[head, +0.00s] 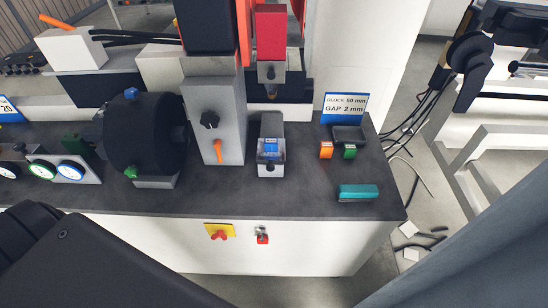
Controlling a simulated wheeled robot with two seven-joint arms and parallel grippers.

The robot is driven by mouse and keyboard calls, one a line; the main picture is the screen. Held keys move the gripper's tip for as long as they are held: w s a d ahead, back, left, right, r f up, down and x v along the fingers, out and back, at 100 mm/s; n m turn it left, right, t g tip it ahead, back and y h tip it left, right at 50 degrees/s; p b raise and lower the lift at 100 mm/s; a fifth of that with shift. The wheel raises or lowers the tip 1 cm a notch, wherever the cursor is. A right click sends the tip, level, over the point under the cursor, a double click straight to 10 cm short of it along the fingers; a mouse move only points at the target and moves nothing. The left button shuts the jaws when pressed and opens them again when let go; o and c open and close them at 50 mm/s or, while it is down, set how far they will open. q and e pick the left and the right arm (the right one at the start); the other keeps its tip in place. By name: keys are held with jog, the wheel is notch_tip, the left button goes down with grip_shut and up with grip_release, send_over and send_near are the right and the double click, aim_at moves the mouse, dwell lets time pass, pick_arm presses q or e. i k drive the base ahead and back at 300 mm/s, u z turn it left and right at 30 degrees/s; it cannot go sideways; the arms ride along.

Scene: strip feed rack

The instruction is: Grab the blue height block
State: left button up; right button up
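A small blue piece (271,147) shows in the head view at the grey upright device in the middle of the bench; whether it is a loose block or a label or display, I cannot tell. A small orange block (326,150) and a small green block (350,152) stand side by side on the bench, right of that device. Neither of my grippers is in view; a dark part of mine fills the lower left corner.
A teal block-shaped item (357,192) lies near the bench's (300,196) front right. A dark tray (349,133) and a blue-and-white sign reading "BLOCK 50 mm GAP 2 mm" (345,107) stand behind the small blocks. A black roll (140,135) and grey control box (216,120) stand left.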

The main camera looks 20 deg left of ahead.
aim_at(271, 143)
jog(key=z, duration=1.3)
jog(key=k, duration=1.45)
jog(key=u, duration=0.25)
